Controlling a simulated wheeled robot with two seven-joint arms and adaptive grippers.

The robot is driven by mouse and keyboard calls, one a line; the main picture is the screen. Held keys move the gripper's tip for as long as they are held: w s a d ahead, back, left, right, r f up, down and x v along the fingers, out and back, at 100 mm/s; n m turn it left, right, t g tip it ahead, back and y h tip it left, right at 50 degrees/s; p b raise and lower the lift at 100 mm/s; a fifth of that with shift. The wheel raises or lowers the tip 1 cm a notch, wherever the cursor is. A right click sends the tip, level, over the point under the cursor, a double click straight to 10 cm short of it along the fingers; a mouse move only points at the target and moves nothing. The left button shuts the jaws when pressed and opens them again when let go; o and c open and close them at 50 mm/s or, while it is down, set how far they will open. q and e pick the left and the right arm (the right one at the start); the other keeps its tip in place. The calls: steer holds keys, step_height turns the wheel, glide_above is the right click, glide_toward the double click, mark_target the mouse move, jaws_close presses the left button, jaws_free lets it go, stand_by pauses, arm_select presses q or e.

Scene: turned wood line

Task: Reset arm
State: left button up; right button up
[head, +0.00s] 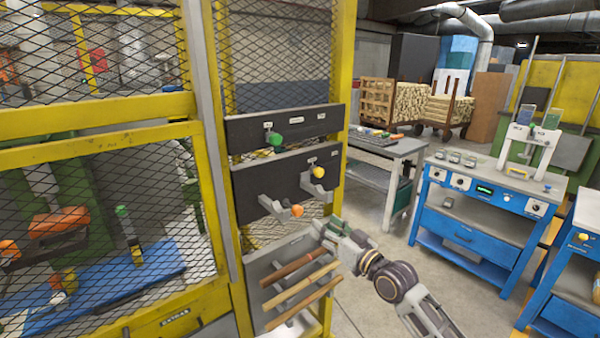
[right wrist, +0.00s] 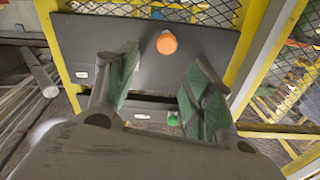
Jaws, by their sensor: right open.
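A dark panel (head: 285,185) on the yellow mesh cage carries a yellow knob (head: 318,172) at the upper right and an orange knob (head: 296,210) low down, each by a grey lever arm. A green knob (head: 275,139) sits on the dark panel above. Their labels are too small to read. My right gripper (head: 330,232) is open and empty, below and right of the orange knob. In the right wrist view my open gripper (right wrist: 160,72) faces the panel, with the orange knob (right wrist: 166,43) between and beyond its fingers and the green knob (right wrist: 173,119) lower. My left gripper is not seen.
A grey rack (head: 262,268) with several wooden rods stands below the panel, close to my right gripper. Yellow posts (head: 343,70) and mesh bound the cage. A blue bench (head: 470,220) and a grey table (head: 400,150) stand to the right, with open floor before them.

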steer(key=w+d+f+h, duration=0.35)
steer(key=d+f, duration=0.45)
steer(key=f, duration=0.4)
steer(key=w+d+f+h, duration=0.3)
steer(key=w+d+f, duration=0.3)
steer(key=f, duration=0.5)
steer(key=s+d+f+m+g+h, duration=0.15)
steer(key=s+d+f, duration=0.45)
steer(key=f, duration=0.7)
steer(key=s+d+f+g+h, duration=0.25)
steer(key=s+d+f, duration=0.25)
steer(key=f, duration=0.9)
steer(key=s+d+f+g, duration=0.1)
steer(key=s+f+g, duration=0.2)
steer(key=s+f, duration=0.9)
steer(key=s+d+f+g, duration=0.1)
steer(key=s+f+g, duration=0.2)
steer(key=s+f, duration=0.9)
steer(key=s+a+f+g, duration=0.1)
steer(key=s+a, duration=0.1)
steer(key=s, duration=0.8)
steer(key=s+a+f+g, duration=0.1)
steer(key=s+a+f, duration=0.1)
steer(key=s, duration=0.8)
steer(key=s+a+f+g, duration=0.1)
steer(key=s+a, duration=0.3)
steer(key=s, duration=0.7)
steer(key=shift+a+f+g, duration=0.25)
steer(key=shift+g, duration=0.25)
